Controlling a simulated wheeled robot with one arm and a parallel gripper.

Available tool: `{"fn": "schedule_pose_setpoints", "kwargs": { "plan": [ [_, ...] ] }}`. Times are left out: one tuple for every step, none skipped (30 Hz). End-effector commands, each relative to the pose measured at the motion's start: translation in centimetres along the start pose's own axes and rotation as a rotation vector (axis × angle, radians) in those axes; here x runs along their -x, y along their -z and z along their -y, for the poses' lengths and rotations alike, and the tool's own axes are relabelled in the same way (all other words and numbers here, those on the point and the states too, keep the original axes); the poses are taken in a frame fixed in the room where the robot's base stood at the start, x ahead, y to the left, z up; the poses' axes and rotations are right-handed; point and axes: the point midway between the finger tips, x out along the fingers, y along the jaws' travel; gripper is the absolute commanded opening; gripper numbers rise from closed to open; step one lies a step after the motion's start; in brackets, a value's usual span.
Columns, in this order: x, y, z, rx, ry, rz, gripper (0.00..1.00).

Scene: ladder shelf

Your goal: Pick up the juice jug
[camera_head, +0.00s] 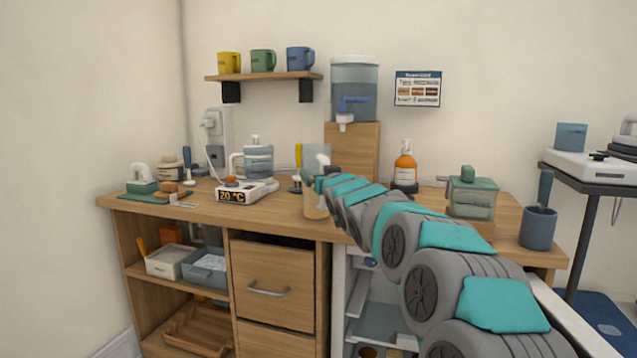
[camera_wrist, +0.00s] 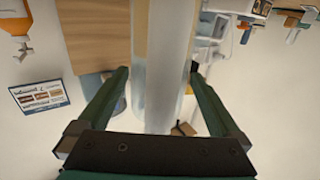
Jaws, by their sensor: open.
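A tall, pale translucent body, seemingly the juice jug (camera_wrist: 165,70), stands between the spread fingers of my gripper (camera_wrist: 158,95) in the wrist view. It is very close to the camera and only partly in frame. My gripper is open, with a finger on either side of it; contact cannot be told. In the head view a pale tan container (camera_head: 315,205), likely the same jug, stands at the counter's front edge. My gripper (camera_head: 322,184) is at its upper part there, and my arm hides some of it.
A clear kettle (camera_head: 257,161) by a display unit (camera_head: 241,191) stands left on the counter (camera_head: 210,212). A water dispenser (camera_head: 353,90) on a wooden riser (camera_head: 360,150) and an orange soap bottle (camera_head: 405,166) stand behind. A glass container (camera_head: 472,198) and a dark cup (camera_head: 538,227) are right.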

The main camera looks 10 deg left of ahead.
Motion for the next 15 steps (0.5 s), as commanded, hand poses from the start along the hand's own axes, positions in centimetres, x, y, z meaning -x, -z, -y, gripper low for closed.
{"fn": "schedule_pose_setpoints", "kwargs": {
  "plan": [
    [-0.04,-0.01,0.01,0.000,0.000,0.000,1.00],
    [-0.04,-0.03,0.01,0.000,0.000,0.000,1.00],
    [-0.02,-0.05,0.00,0.000,0.000,0.000,1.00],
    [-0.02,-0.07,0.01,0.000,0.000,0.001,1.00],
    [-0.02,-0.08,0.00,0.000,0.000,0.001,1.00],
    [-0.02,-0.09,0.01,0.000,0.000,0.001,0.98],
    [-0.02,-0.11,0.01,0.000,0.000,0.001,0.94],
    [-0.02,-0.09,0.00,0.000,0.000,0.001,0.91],
    [-0.02,-0.11,0.00,0.000,0.000,0.001,0.86],
    [-0.02,-0.11,0.00,0.000,0.000,0.001,0.83],
    [-0.02,-0.12,0.00,0.000,0.000,0.002,0.80],
    [-0.02,-0.12,0.00,0.000,0.000,0.002,0.75],
    [-0.02,-0.13,0.00,0.000,0.000,0.002,0.72],
    [-0.02,-0.13,0.00,0.000,0.000,0.002,0.69],
    [-0.02,-0.14,0.00,0.000,0.000,0.002,0.64]
  ]
}}
